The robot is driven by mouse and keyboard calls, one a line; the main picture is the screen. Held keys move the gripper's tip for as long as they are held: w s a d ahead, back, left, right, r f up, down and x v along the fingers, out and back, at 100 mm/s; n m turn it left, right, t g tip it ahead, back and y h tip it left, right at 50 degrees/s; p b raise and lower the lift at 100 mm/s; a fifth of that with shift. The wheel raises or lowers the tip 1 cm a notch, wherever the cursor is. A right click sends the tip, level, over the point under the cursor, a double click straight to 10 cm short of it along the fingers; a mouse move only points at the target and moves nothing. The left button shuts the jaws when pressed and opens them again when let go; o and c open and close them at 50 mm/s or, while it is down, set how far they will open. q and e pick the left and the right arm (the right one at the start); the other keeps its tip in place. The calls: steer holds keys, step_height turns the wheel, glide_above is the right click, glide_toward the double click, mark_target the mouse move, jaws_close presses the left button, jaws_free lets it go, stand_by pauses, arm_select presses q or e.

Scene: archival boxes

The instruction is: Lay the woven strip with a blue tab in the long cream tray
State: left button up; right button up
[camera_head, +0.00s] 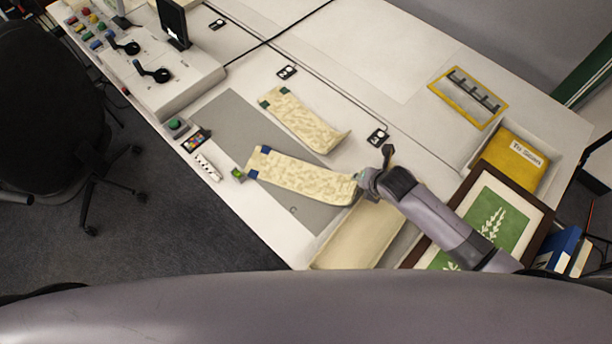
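The woven strip with a blue tab (300,177) is cream and patterned. Blue shows at its left end, over the grey mat. Its right end meets my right gripper (361,186), whose fingertips are too small and covered to show whether they are shut on it. A second woven strip (302,121), with green tabs, lies beyond it, its right end curled up. The long cream tray (352,242) is at the table's near edge, below the gripper, partly hidden by my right arm and my body. My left gripper is not in view.
The grey mat (228,128) lies under the strips. A framed green picture (496,213) and a tray with a yellow "To Scan" folder (519,160) are at the right. A white console (165,85) stands at the left. The table's upper middle is mostly clear.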

steer(key=p+x, duration=0.1)
steer(key=x, duration=0.2)
steer(key=shift+s+a+f, duration=0.1)
steer(key=shift+a+f, duration=0.1)
steer(key=shift+x, duration=0.8)
steer(key=shift+f, duration=0.25)
steer(key=shift+c, duration=0.5)
jaws_close()
stand_by(0.5)
